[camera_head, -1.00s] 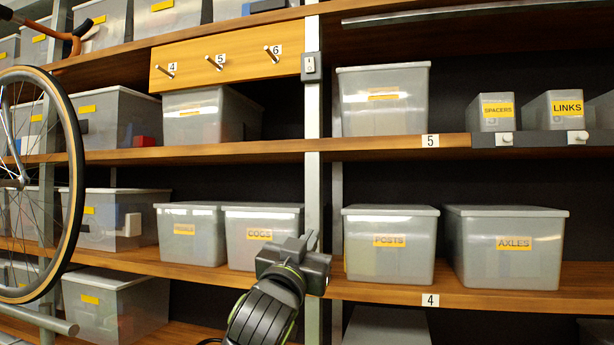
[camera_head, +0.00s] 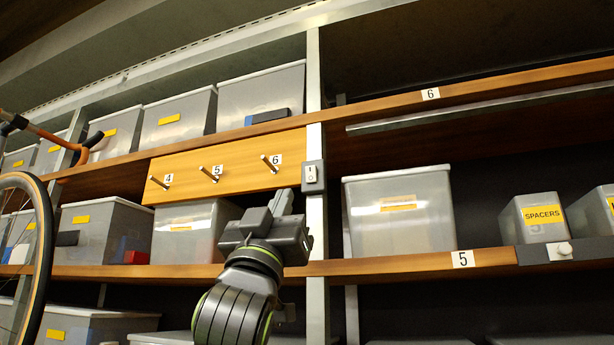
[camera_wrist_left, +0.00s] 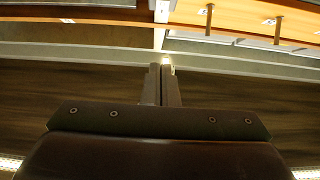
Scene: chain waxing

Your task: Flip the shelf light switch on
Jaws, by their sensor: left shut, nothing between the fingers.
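The shelf light switch (camera_head: 310,174) is a small grey box with a white rocker. It is mounted on the metal upright, just right of the peg board. My left gripper (camera_head: 281,201) is just below and left of the switch in the head view, its shut fingers pointing up. I cannot tell whether they touch the upright or how far they are from the switch in depth. In the left wrist view the left fingers (camera_wrist_left: 161,84) are together with nothing between them. The switch is not clearly recognisable there. My right gripper is not in view.
A wooden board (camera_head: 230,167) with pegs marked 4, 5 and 6 projects just left of the switch. A clear bin (camera_head: 400,230) stands right of the metal upright (camera_head: 316,225). The grey bar (camera_head: 460,108) under shelf 6 looks unlit. A bicycle wheel (camera_head: 42,225) is at the left.

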